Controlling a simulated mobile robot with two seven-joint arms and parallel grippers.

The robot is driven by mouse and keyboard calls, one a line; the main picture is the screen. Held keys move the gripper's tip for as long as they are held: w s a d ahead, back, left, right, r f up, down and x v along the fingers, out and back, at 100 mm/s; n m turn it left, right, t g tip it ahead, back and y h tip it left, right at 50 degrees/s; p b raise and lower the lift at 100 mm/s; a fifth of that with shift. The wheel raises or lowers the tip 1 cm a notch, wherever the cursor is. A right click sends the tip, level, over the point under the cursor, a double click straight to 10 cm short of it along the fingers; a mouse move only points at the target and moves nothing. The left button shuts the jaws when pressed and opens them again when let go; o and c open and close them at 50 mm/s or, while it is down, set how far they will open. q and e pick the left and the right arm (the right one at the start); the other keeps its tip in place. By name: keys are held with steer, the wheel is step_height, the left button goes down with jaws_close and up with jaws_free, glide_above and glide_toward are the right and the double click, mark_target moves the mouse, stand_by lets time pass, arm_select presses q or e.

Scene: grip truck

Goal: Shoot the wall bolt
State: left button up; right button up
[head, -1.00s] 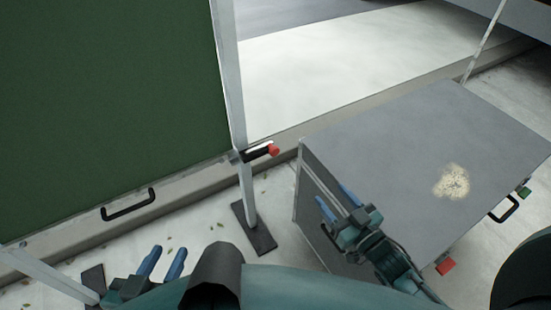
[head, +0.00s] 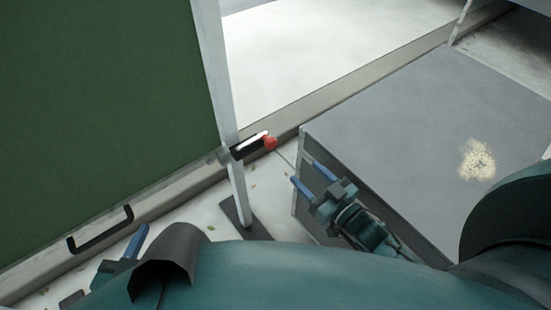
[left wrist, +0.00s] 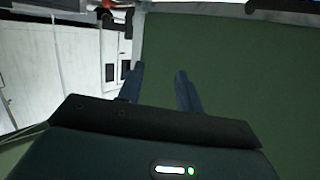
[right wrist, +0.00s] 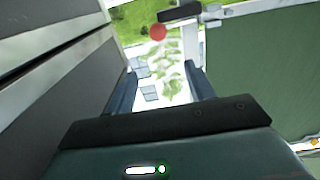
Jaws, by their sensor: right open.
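The wall bolt (head: 249,147) is a short black bar with a red knob (head: 270,142), on the white post (head: 214,75) at the edge of a green panel (head: 95,120). In the right wrist view the bolt (right wrist: 180,13) and its red knob (right wrist: 157,31) show near the top, beyond the fingertips. My right gripper (head: 303,174) is open and empty, below and right of the knob and apart from it, beside the grey box. My left gripper (left wrist: 157,78) is open and empty, facing the green panel. In the head view my own arm hides part of it.
A large grey box (head: 400,110) with a pale worn patch stands at the right, close to my right gripper. The post stands on a dark foot plate (head: 245,222). A narrow floor gap lies between post and box.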

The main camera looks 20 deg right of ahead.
mark_target(273, 146)
steer(key=b+x, duration=0.1)
steer(key=x, duration=0.3)
steer(key=f+b+x, duration=0.1)
steer(key=x, duration=0.3)
steer(key=f+b+x, duration=0.1)
steer(key=b+x, duration=0.1)
steer(key=x, duration=0.2)
steer(key=shift+f, duration=0.15)
arm_select(q)
steer(key=shift+w+d+f+m+t+h, duration=0.2)
steer(key=shift+d+f+m+t+h, duration=0.2)
steer(key=shift+m+t+h, duration=0.15)
steer(key=shift+w+d+f+m+t+h, duration=0.25)
steer(key=shift+d+m+t+h, duration=0.15)
steer(key=shift+t, duration=0.25)
arm_select(e)
steer(key=shift+w+a, duration=0.2)
steer(key=shift+w, duration=0.4)
steer(key=shift+c, duration=0.3)
jaws_close()
